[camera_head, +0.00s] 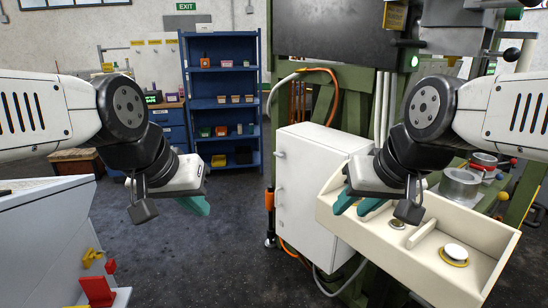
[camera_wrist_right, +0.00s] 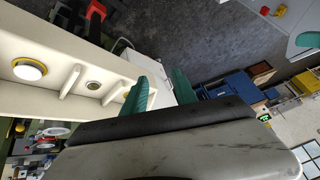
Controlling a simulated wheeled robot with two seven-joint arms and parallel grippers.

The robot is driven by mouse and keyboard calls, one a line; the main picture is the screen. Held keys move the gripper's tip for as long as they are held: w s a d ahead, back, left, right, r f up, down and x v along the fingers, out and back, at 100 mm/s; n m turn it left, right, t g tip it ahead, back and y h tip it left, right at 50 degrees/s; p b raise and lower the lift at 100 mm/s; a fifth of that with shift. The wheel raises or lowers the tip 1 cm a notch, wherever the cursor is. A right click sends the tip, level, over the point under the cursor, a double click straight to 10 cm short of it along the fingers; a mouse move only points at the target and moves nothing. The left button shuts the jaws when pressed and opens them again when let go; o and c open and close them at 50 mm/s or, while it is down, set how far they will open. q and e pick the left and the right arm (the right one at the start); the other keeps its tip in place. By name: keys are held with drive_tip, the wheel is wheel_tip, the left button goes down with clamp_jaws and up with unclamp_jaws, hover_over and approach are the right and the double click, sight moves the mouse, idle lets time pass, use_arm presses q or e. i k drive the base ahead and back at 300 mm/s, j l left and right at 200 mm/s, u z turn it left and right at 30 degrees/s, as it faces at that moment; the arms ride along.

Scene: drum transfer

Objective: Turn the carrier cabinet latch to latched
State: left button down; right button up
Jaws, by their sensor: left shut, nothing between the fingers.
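A pale grey cabinet (camera_head: 305,190) with a closed front stands at the middle, below the green frame. Small fittings show along its left edge; I cannot tell which part is the latch or how it is turned. My left gripper (camera_head: 196,205) has teal fingers, shut and empty, over the floor left of the cabinet and well apart from it. My right gripper (camera_head: 358,206) is open and empty, in front of the cabinet's right side and over the left end of the cream tray. Its parted teal fingers also show in the right wrist view (camera_wrist_right: 160,92).
The cream tray (camera_head: 325,211) has dividers and holds a white-topped button with a yellow ring (camera_head: 455,252). A grey machine (camera_head: 45,240) with a red part (camera_head: 97,290) stands at the left. Blue shelves (camera_head: 222,160) stand behind. Open floor lies between.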

sight(281, 155)
drive_tip(key=i+j+u, duration=0.2)
drive_tip(key=u, duration=0.2)
drive_tip(key=i+j+u, duration=0.1)
drive_tip(key=i+u, duration=0.3)
